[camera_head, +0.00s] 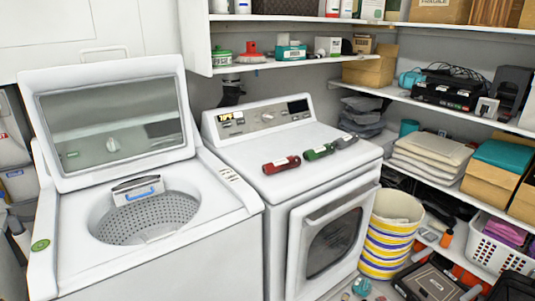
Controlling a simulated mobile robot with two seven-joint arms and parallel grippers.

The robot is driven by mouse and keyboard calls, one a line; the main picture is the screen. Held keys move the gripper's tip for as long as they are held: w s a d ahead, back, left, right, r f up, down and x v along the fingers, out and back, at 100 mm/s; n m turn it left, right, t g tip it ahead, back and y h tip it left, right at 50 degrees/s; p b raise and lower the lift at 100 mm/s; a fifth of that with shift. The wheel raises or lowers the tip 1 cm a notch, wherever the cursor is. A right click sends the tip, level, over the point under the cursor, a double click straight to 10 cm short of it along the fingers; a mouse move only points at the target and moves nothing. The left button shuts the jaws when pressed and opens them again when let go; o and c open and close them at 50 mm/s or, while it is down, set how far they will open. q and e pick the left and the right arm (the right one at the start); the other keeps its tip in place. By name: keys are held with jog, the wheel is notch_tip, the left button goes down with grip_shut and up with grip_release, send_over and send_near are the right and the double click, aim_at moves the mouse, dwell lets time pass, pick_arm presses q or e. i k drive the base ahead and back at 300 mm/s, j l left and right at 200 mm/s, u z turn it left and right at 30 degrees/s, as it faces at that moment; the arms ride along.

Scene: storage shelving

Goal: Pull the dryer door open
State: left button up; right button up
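The white dryer (290,150) stands in the middle of the head view. Its front door (334,240) has a dark round window and a pale handle bar (341,203) along its upper edge. The door looks shut, flush with the dryer front. One red (281,165) and two dark or green small objects (320,152) lie on the dryer's top. Neither of my grippers shows in this view.
A top-loading washer (150,230) with its lid up stands directly left of the dryer. A striped basket (390,235) stands close to the dryer's right side. Loaded shelves (460,110) line the right wall. Small items lie on the floor near the basket.

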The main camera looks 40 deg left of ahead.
aim_at(327, 232)
jog(key=i+u, duration=0.2)
jog(key=u, duration=0.25)
jog(key=i+j+u, duration=0.1)
jog(key=u, duration=0.3)
jog(key=i+l+u, duration=0.1)
jog(key=i+u, duration=0.15)
jog(key=u, duration=0.2)
jog(key=i+l+u, duration=0.35)
jog(key=i+l, duration=0.5)
jog(key=i, duration=0.15)
jog(key=l+u, duration=0.35)
jog(key=l, duration=0.45)
jog(key=k, duration=0.05)
